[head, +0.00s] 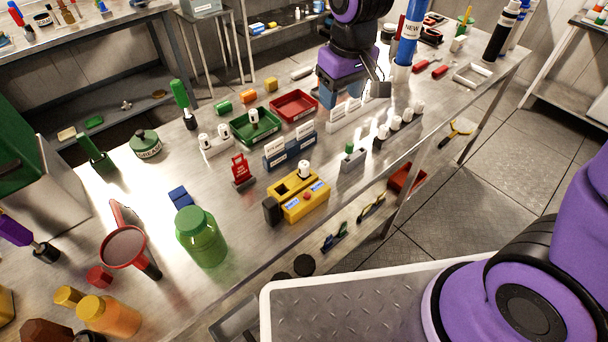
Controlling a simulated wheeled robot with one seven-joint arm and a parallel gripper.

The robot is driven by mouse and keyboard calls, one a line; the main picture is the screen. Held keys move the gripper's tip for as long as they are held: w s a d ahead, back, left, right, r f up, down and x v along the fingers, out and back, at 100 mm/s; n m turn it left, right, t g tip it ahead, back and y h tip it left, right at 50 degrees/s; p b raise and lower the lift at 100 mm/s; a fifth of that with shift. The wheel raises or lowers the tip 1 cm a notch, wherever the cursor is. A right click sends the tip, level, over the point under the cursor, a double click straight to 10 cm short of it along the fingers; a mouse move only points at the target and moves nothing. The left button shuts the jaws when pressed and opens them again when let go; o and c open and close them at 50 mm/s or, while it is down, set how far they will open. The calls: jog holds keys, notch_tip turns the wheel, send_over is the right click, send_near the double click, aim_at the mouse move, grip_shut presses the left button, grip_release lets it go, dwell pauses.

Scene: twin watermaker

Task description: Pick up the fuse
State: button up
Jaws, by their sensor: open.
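Several small white cylinders that look like fuses stand on the metal bench; I cannot tell which one the task names. One white cylinder (303,168) stands upright in a yellow tester (312,207). Another white cylinder (255,116) is in the green tray (237,131). A pair, including a left white cylinder (204,140), stands in a pale holder, and several more, including a white cylinder (383,132), stand in a dark rack (391,140). My gripper (354,92) is open above the back of the bench, behind the labelled holders. Its fingertips are partly hard to make out.
A red tray (293,105), blue labelled holders (278,159) and a red sign (241,170) crowd the middle. A tall blue cylinder (410,38) stands right of my gripper.

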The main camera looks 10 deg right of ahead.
jog(key=n+g, duration=0.1)
jog(key=n, duration=0.1)
send_near(304, 164)
jog(key=shift+w+f, duration=0.15)
jog(key=shift+w, duration=0.1)
jog(key=shift+s+a+f, duration=0.1)
jog(key=shift+a+f, duration=0.05)
jog(key=shift+f, duration=5.15)
grip_shut()
jog(key=shift+r, duration=0.2)
